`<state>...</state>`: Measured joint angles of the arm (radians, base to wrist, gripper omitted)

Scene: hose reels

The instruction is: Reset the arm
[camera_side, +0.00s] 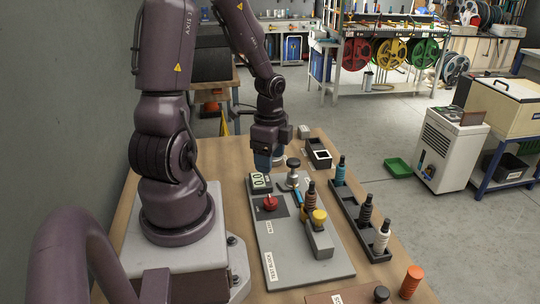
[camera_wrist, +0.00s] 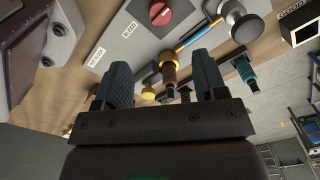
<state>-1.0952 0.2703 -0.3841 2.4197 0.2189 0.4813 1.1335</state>
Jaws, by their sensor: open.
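My arm's gripper (camera_side: 268,158) hangs above the far left end of the grey test block plate (camera_side: 290,262), near the display reading 0.0 (camera_side: 260,181). Its two blue fingers (camera_wrist: 160,62) are apart in the wrist view with nothing held between them. The plate carries a red knob (camera_side: 270,203), a silver-black knob (camera_side: 293,164), a blue-handled part (camera_side: 296,197) and a grey block (camera_side: 320,241). A brown fitting (camera_side: 309,192) stands upright by a yellow part (camera_side: 319,216) at that block; the wrist view also shows the brown fitting (camera_wrist: 169,72).
A black tray (camera_side: 348,214) right of the plate holds teal (camera_side: 340,172), dark (camera_side: 365,209) and white (camera_side: 381,238) fittings upright. An orange cylinder (camera_side: 411,282) stands at the near right. A small dark box (camera_side: 319,154) sits behind. A wall (camera_side: 60,100) is at left.

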